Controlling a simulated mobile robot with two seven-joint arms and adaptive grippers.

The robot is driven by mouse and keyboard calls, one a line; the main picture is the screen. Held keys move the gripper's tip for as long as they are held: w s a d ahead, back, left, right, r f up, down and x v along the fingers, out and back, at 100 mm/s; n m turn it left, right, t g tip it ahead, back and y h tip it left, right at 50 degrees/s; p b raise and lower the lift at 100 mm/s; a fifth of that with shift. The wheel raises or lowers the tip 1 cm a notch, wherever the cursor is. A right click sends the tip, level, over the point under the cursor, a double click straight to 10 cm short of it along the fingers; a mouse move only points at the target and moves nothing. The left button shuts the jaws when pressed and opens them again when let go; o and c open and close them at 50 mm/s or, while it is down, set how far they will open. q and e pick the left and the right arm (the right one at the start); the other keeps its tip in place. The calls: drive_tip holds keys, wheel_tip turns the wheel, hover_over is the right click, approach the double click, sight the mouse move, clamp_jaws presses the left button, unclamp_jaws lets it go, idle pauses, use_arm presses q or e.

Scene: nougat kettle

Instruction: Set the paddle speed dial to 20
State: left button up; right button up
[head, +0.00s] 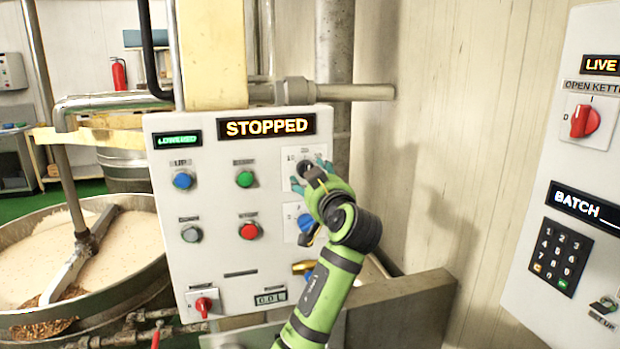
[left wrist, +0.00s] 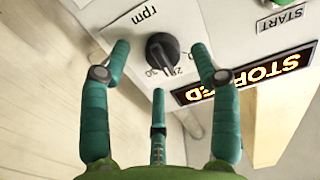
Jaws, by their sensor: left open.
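The paddle speed dial is a black knob (left wrist: 163,52) on a white plate marked "rpm" in the left wrist view. Scale numbers, one reading 30, show at its edge near the middle finger; the pointer's exact setting is hard to read. In the head view its white plate (head: 292,157) is at the panel's upper right, and the knob is mostly hidden by my gripper. My left gripper (head: 316,172) is open in front of the dial. Its teal fingers (left wrist: 160,62) are spread around the knob, with no clear contact seen. My right gripper is not in view.
The control panel (head: 214,240) carries a lit "STOPPED" display (head: 268,126), a green button (head: 245,179), a red button (head: 249,231) and a blue knob (head: 305,222) below the dial. A kettle (head: 95,300) stands left; a second panel (head: 530,283) is at right.

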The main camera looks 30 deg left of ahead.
use_arm(q)
drive_tip(key=v, duration=0.9)
drive_tip(key=shift+s+d, duration=0.2)
drive_tip(key=shift+s, duration=0.05)
